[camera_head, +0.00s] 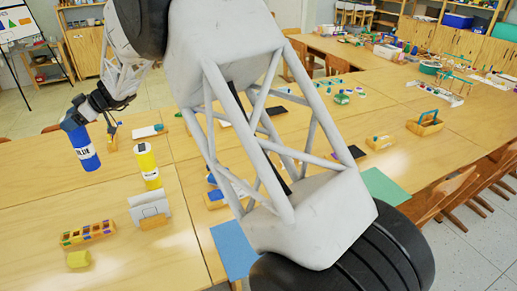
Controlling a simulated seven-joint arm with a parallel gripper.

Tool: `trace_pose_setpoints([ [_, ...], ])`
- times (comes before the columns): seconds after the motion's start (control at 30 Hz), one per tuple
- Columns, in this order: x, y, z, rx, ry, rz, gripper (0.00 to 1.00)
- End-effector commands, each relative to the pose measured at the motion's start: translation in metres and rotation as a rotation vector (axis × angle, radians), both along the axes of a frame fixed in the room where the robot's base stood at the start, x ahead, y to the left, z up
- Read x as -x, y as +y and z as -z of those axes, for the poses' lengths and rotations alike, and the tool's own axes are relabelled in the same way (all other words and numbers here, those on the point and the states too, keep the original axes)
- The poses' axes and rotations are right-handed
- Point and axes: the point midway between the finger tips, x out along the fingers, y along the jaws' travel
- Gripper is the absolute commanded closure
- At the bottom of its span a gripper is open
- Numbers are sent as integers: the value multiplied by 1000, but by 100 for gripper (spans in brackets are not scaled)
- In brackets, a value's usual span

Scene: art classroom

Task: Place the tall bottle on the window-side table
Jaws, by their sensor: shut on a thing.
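My gripper (73,121) is at the left, shut on the top of a tall blue bottle (85,155) with a white cap area and a label reading "BLUE". The bottle hangs slightly tilted, over or near the left part of the wooden table (125,235); its exact height above the surface is hard to tell. A yellow bottle (148,162) with a white top stands upright on the table, right of the blue one and apart from it. No window shows, so I cannot tell which table is the window-side one.
A white holder (152,207), a paint-pot rack (88,233) and a yellow block (79,259) stand on the near left table. A wooden caddy (425,124) is at the right. Chairs (465,195) line the right edge. My arm hides the middle.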

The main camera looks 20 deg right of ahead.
Motion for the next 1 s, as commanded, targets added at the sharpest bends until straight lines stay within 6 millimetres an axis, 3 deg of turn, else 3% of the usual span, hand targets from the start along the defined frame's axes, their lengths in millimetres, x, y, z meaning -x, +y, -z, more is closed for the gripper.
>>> trace_pose_setpoints([
  [0.1, 0, 0, -29, -1, -5, -1, 95],
  [0.3, 0, 0, -61, 0, -4, 1, 95],
  [0.57, 0, 0, -86, -1, -4, 1, 95],
  [1.0, -20, -21, -85, 0, -3, 158, 95],
])
